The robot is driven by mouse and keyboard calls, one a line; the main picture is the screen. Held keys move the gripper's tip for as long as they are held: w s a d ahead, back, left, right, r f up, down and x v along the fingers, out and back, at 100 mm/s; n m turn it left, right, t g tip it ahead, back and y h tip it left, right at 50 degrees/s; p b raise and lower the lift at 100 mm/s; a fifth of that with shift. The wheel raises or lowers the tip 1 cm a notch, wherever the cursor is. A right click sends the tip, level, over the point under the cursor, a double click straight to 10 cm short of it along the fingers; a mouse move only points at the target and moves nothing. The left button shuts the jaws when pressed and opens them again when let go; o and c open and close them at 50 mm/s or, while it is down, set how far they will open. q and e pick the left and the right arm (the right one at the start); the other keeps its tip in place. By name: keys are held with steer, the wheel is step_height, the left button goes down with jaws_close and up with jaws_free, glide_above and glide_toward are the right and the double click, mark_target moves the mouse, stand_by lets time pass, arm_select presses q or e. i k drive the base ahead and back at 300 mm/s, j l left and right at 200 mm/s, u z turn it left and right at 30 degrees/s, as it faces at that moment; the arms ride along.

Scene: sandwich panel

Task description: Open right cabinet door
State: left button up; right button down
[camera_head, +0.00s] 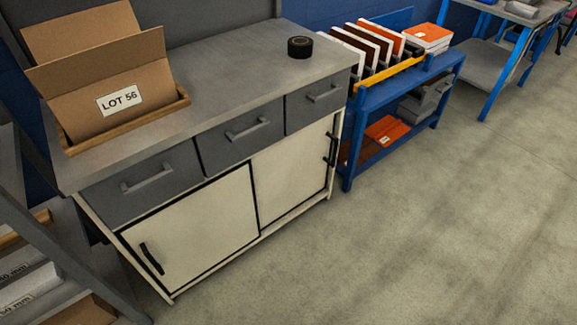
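A grey and white cabinet stands at the left and middle of the head view. Its right door (290,174) is a cream panel with a black frame, and it looks shut. The door's black handle (331,149) is upright near the panel's right edge. The left door (190,232) is also cream and looks shut, with a black handle (151,258) near its left edge. Neither of my grippers shows in this view.
Three grey drawers (225,148) above the doors are shut. An open cardboard box (112,88) marked LOT 56 and a black tape roll (300,47) sit on the countertop (228,66). A blue rack (398,92) stands close to the right. Open floor (440,220) lies in front.

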mark_target(295, 180)
steer(key=i+l, duration=0.15)
steer(key=l, duration=0.5)
steer(key=i+l+u, duration=0.1)
steer(key=l, duration=0.5)
steer(key=i+l, duration=0.15)
steer(key=l, duration=0.5)
steer(key=i+l, duration=0.15)
steer(key=l, duration=0.5)
steer(key=i+l+u, duration=0.1)
steer(key=l, duration=0.5)
steer(key=i+l, duration=0.1)
steer(key=l, duration=0.55)
steer(key=i+l+u, duration=0.1)
steer(key=l, duration=0.55)
